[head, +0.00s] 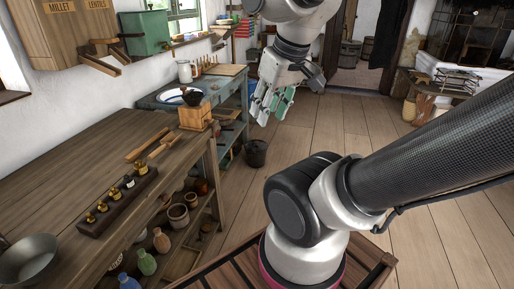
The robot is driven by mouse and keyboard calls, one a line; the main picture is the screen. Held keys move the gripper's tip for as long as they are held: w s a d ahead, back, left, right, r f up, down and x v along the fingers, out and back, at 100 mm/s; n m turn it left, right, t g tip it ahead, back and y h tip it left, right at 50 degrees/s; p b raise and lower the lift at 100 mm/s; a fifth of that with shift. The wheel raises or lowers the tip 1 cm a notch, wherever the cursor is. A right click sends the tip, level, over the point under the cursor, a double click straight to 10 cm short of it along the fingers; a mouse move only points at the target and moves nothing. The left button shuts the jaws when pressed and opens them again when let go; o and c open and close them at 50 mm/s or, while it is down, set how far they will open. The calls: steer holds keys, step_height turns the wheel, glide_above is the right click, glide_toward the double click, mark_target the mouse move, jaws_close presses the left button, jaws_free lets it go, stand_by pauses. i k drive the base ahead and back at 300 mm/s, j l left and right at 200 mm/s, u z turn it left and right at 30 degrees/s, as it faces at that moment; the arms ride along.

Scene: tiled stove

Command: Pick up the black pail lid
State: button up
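A dark, near-black pail (255,154) stands on the wooden floor beside the blue-green side table, near the middle of the head view. Its top looks dark, but it is too small to tell whether a separate lid sits on it. No other black lid can be made out. My gripper (266,113) hangs in the air, above the pail in the picture and apart from it. Its two fingers with pale green pads are spread, and nothing shows between them.
A long wooden workbench (75,185) fills the left, with a metal pan (28,260), a weight rack (117,202) and a coffee grinder (195,115). Pots and bottles stand on its lower shelf. A blue-green table (228,88) stands behind. The plank floor (335,125) right of the pail is clear.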

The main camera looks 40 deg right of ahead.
mark_target(256, 146)
steer(key=i+l, duration=0.15)
steer(key=l, duration=0.2)
steer(key=i+l, duration=0.15)
steer(key=l, duration=0.25)
steer(key=i+l, duration=0.15)
steer(key=l, duration=0.2)
steer(key=i+l, duration=0.2)
steer(key=l, duration=0.15)
steer(key=i+l, duration=0.15)
steer(key=l, duration=0.2)
steer(key=i+l, duration=0.6)
steer(key=l, duration=0.15)
steer(key=i+l, duration=0.6)
steer(key=l, duration=0.2)
steer(key=i+l, duration=0.1)
steer(key=i, duration=0.85)
